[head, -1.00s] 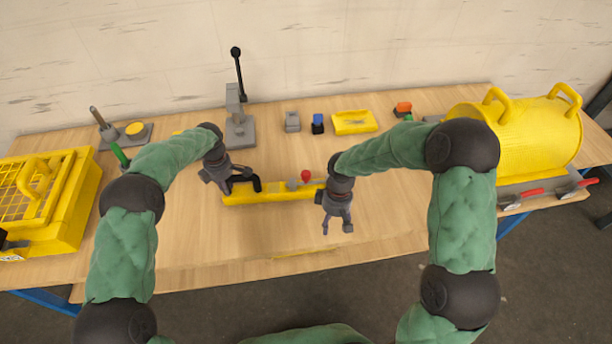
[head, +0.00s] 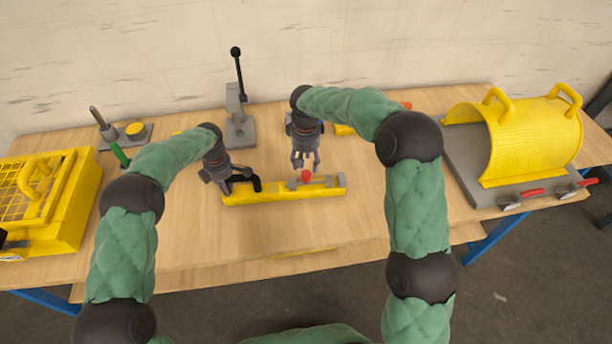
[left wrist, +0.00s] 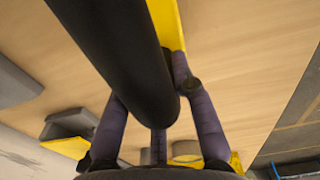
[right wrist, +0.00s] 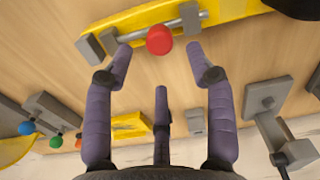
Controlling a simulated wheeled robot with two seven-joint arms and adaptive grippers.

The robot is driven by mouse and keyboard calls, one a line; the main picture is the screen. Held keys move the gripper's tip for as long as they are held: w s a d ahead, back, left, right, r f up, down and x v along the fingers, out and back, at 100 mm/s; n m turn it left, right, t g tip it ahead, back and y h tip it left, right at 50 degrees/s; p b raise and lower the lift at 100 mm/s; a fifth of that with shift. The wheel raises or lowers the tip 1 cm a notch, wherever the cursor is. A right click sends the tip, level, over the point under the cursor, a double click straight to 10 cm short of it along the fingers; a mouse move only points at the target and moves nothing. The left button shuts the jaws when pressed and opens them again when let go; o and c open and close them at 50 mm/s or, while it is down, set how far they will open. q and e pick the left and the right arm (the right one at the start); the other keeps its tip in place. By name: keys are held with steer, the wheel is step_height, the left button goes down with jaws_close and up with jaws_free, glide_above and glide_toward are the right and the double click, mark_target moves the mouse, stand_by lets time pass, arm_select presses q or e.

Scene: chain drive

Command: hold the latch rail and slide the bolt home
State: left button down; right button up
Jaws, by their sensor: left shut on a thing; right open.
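The yellow latch rail (head: 282,192) lies on the bench in front of me. Its black handle (head: 256,183) is at the left end, and my left gripper (head: 232,187) is shut on it. In the left wrist view the black bar (left wrist: 130,60) runs between the fingers. The grey bolt (right wrist: 135,38) with its red knob (head: 306,176) sits along the rail's right half. My right gripper (head: 305,162) is open and empty just behind the red knob. In the right wrist view the knob (right wrist: 159,40) lies ahead of the spread fingertips, apart from them.
A grey lever press (head: 240,130) stands behind the rail. A yellow cage (head: 50,200) is at the left and a yellow curved guard (head: 530,140) at the right.

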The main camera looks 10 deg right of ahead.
mark_target(306, 173)
step_height(306, 173, down, 8)
steer(key=shift+r, duration=0.1)
stand_by(0.4)
steer(key=shift+d, duration=0.1)
jaws_close()
